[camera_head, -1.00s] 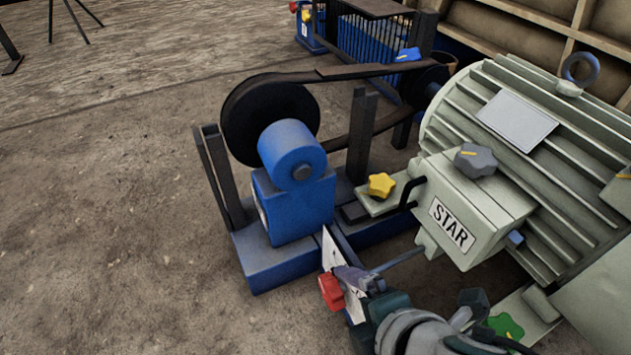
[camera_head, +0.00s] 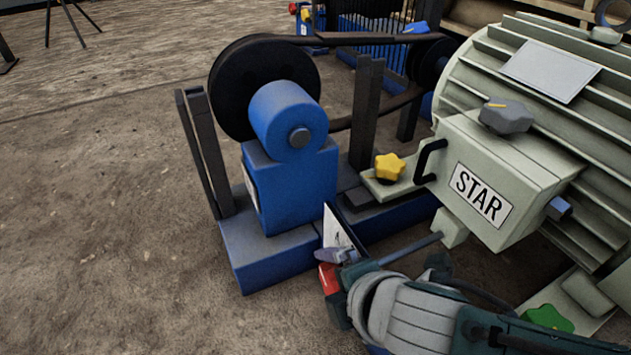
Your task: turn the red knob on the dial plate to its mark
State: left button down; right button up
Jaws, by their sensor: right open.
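The red knob (camera_head: 328,279) is partly hidden behind my right gripper, low in the middle of the view. The white dial plate (camera_head: 338,232) stands upright beside the blue base, and only its upper part shows; its mark cannot be made out. My right gripper (camera_head: 334,283) is open, with a grey finger above the red knob and a dark part below it. The knob appears to lie between them; whether they touch it I cannot tell. My left gripper is not in view.
A yellow knob (camera_head: 389,167), a grey knob (camera_head: 506,115) and a green knob (camera_head: 548,318) sit around the grey motor (camera_head: 570,145) with its STAR box (camera_head: 482,194). The blue bearing block (camera_head: 290,185) and belt wheel (camera_head: 250,75) stand behind the dial plate. Floor at left is clear.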

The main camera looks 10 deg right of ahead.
jog(key=c, duration=1.3)
